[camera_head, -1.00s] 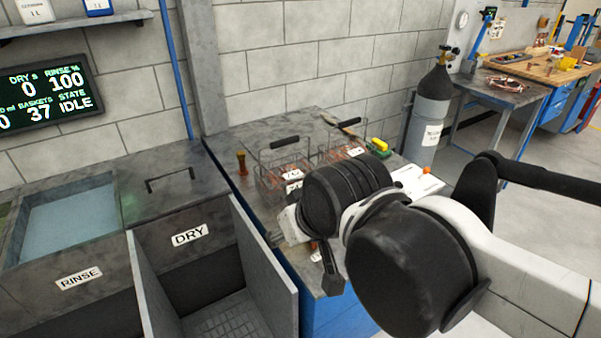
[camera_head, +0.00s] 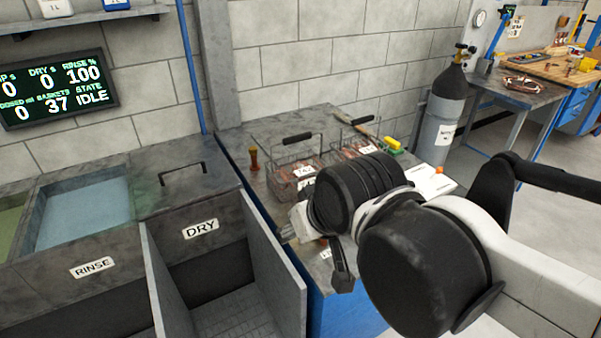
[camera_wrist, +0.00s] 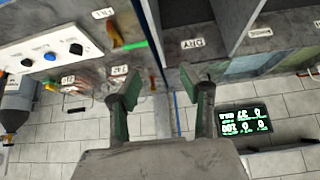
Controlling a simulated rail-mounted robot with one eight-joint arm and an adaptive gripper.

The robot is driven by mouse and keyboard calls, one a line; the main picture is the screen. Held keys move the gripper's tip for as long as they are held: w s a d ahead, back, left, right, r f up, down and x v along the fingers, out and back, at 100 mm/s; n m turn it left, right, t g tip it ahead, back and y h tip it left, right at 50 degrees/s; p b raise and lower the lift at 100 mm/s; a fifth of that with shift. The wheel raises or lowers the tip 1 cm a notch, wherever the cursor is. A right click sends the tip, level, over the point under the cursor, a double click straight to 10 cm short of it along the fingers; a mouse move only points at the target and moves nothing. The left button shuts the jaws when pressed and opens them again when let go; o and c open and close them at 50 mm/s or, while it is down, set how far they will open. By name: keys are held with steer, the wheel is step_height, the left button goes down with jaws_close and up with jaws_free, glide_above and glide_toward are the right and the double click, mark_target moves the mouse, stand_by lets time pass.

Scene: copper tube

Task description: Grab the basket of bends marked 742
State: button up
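Two wire baskets of copper pieces stand side by side on the grey bench. The left basket (camera_head: 294,175) in the head view has a black handle and a tag that seems to read 742; it also shows upside down in the wrist view (camera_wrist: 117,80). The second basket (camera_head: 352,150) stands to its right, its tag hard to read. My gripper (camera_wrist: 161,78) is open and empty, its two dark green-padded fingers apart. In the head view it is mostly hidden behind my wrist, in front of the baskets and apart from them.
The dry station (camera_head: 200,230) and rinse tank (camera_head: 85,215) lie left of the bench. An amber-handled tool (camera_head: 254,158) stands left of the baskets. A yellow-green object (camera_head: 391,144) and a gas cylinder (camera_head: 440,115) are to the right.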

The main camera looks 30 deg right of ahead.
steer(key=o, duration=1.5)
steer(key=shift+w, duration=0.1)
